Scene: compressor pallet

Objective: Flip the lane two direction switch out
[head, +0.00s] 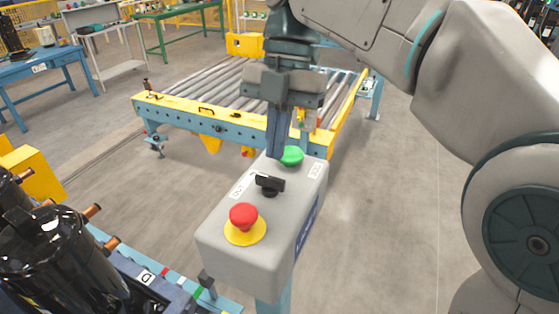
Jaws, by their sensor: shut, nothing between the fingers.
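A grey control box (225,249) stands on a blue post in the middle of the head view. On its top is a black rotary switch (270,184) with a short handle, between a green push button (291,156) and a red mushroom button (243,216) on a yellow disc. Small white labels lie on either side of the switch; their text is too small to read surely. My gripper (275,152) points down over the far end of the box, fingers together and empty. Its tips are beside the green button, beyond the black switch. I cannot tell whether they touch the box.
A roller conveyor (180,101) with yellow and blue rails lies behind the box. Black compressors (65,255) with copper stubs stand at the lower left, close to the box. A blue table (40,66) and a green table (180,15) stand farther back. Floor right of the box is clear.

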